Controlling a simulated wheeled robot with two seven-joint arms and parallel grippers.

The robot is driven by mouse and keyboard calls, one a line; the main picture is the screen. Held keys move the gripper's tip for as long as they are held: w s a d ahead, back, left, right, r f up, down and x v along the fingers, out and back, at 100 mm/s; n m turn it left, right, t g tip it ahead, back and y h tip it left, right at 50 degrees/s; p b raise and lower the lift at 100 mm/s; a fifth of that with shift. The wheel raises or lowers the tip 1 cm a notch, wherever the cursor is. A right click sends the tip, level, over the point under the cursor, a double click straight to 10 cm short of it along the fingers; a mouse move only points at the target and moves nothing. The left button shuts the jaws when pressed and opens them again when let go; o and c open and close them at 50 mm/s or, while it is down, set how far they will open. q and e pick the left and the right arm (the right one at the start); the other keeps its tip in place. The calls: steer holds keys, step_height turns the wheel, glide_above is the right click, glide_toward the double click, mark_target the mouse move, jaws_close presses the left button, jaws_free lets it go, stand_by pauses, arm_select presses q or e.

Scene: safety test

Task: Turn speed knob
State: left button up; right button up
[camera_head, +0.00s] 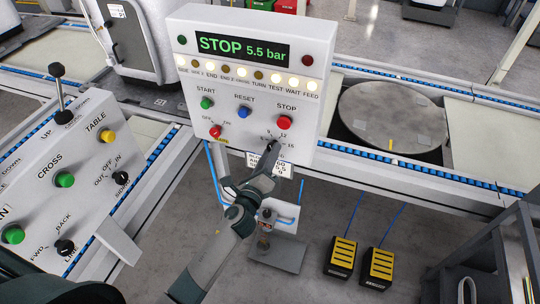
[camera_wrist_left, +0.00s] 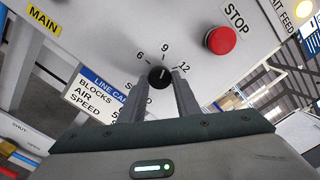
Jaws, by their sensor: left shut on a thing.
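The speed knob (camera_wrist_left: 159,77) is a small black round dial with a pale mark, on the white control panel (camera_head: 250,75). In the left wrist view, the numbers 6, 9 and 12 stand around it, and its mark points roughly toward 9. My left gripper (camera_head: 270,149) reaches the panel's lower part, below the red STOP button (camera_head: 284,122). In the wrist view, its two fingers (camera_wrist_left: 160,88) stand on either side of the knob and are shut on it. In the head view, the gripper mostly hides the knob. My right gripper is not in view.
A blue RESET button (camera_head: 244,112), a green START button (camera_head: 207,103) and a red switch (camera_head: 215,131) sit close by. The display (camera_head: 242,48) reads STOP 5.5 bar. A second panel (camera_head: 60,180) with a lever stands left. Two yellow pedals (camera_head: 343,255) lie on the floor.

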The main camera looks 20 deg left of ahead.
arm_select(q)
steer(key=shift+n, duration=0.8)
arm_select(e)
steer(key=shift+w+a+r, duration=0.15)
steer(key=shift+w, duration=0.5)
arm_select(q)
steer(key=o, duration=1)
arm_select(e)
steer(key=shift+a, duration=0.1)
arm_select(q)
steer(key=shift+o, duration=0.2)
steer(key=shift+s, duration=0.1)
